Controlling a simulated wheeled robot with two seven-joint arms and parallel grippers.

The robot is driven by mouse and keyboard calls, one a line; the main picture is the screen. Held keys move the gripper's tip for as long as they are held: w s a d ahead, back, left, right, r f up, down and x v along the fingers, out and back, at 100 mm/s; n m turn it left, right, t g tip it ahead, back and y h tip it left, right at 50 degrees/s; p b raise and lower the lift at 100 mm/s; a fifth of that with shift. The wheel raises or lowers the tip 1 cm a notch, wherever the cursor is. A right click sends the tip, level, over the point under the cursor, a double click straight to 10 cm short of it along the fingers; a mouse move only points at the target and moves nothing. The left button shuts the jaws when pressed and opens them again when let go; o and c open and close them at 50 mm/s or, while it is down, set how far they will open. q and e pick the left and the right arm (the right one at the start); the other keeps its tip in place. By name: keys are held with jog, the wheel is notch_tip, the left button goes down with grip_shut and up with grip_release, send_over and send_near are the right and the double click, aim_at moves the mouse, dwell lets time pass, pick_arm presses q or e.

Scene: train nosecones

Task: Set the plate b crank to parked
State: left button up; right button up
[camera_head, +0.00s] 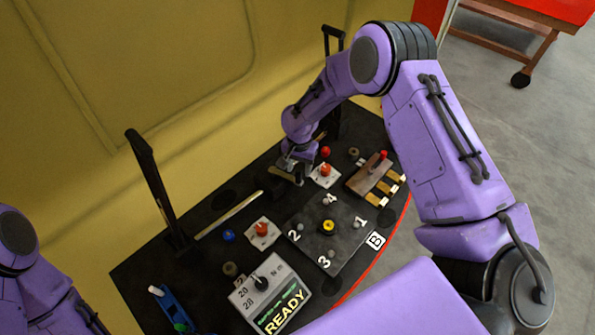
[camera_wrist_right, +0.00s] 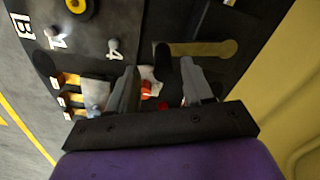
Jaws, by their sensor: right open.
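Plate B (camera_head: 345,258) is a dark square plate with a yellow hub (camera_head: 328,227) and posts numbered 1 to 4; part of it shows in the wrist view (camera_wrist_right: 98,22). Beyond post 4, a flat brass bar (camera_head: 283,174) has a dark upright grip at one end; it looks like the crank. In the wrist view the brass bar (camera_wrist_right: 208,48) lies just beyond my fingertips. My right gripper (camera_head: 294,170) is open over this spot, its fingers apart (camera_wrist_right: 160,88). I cannot tell whether it touches the grip. My left gripper is out of view.
A red knob on a white plate (camera_head: 325,170) stands close beside my right gripper. A brown block with brass tabs (camera_head: 367,176) is to its right. Tall black handles (camera_head: 150,175) rise along the yellow wall. A READY display box (camera_head: 270,293) stands at the front left.

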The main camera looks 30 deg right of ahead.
jog(key=f, duration=0.4)
jog(key=shift+w+f+p, duration=0.2)
jog(key=shift+w+p, duration=0.1)
jog(key=shift+w, duration=0.1)
jog(key=shift+s+f, duration=0.1)
jog(key=shift+f, duration=0.05)
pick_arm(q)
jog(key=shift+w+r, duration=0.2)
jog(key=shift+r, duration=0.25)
pick_arm(e)
jog(key=shift+s, duration=0.15)
